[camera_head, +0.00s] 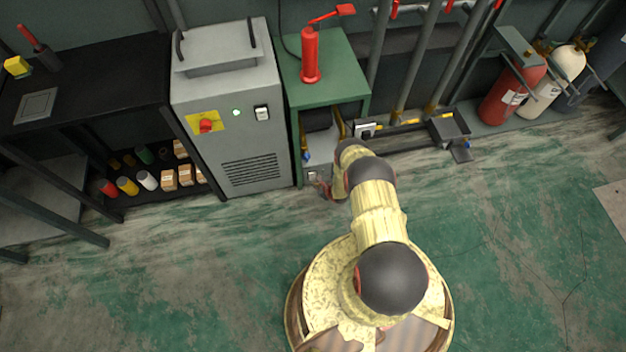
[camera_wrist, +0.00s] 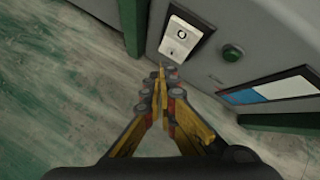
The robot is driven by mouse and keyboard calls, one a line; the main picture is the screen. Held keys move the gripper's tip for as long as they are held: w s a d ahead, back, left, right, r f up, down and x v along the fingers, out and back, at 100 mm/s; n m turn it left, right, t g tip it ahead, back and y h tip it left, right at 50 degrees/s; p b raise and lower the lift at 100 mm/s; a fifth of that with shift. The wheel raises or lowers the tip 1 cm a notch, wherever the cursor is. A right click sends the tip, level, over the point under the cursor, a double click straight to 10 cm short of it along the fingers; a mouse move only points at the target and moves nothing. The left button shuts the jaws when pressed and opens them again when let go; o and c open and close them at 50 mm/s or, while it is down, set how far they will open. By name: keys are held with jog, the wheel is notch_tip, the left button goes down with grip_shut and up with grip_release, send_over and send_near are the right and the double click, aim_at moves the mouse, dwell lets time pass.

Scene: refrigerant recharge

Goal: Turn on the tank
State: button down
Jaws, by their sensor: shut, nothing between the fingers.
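In the wrist view, a grey unit (camera_wrist: 235,25) carries a white switch plate (camera_wrist: 182,38) with a dark round mark, a dark green button (camera_wrist: 233,52), and a blue and white panel (camera_wrist: 275,88). My gripper (camera_wrist: 161,78) is shut and empty. Its yellow fingers point at the lower edge of the switch plate; I cannot tell if the tips touch it. In the head view, my gripper (camera_head: 321,186) is low in front of the green stand (camera_head: 335,75), partly hidden by my arm. No part is clearly marked as a tank.
A grey cabinet (camera_head: 228,150) with a red knob (camera_head: 206,126), a lit green lamp (camera_head: 236,112) and a white switch (camera_head: 262,113) stands left of the green stand. A red pump (camera_head: 310,58) is on the stand. Red (camera_head: 510,95) and white (camera_head: 541,98) cylinders stand right.

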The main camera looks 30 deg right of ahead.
jog(key=shift+w, duration=0.15)
dwell(0.5)
jog(key=shift+w+d, duration=0.15)
jog(key=shift+w, duration=0.1)
jog(key=shift+w+d, duration=0.1)
jog(key=shift+w, duration=0.3)
dwell(0.6)
jog(key=shift+s+f, duration=0.1)
jog(key=shift+s+a+p, duration=0.25)
jog(key=shift+s+p, duration=0.1)
jog(key=shift+s, duration=0.35)
jog(key=shift+s, duration=0.15)
jog(key=shift+s+a+r+p, duration=0.2)
jog(key=shift+s+p, duration=0.15)
jog(key=shift+s, duration=0.4)
jog(key=shift+s+a+r+p, duration=0.1)
jog(key=shift+s+a+p, duration=0.25)
jog(key=shift+s, duration=0.4)
jog(key=shift+s+a+r+p, duration=0.15)
jog(key=shift+s+p, duration=0.25)
jog(key=shift+s, duration=0.35)
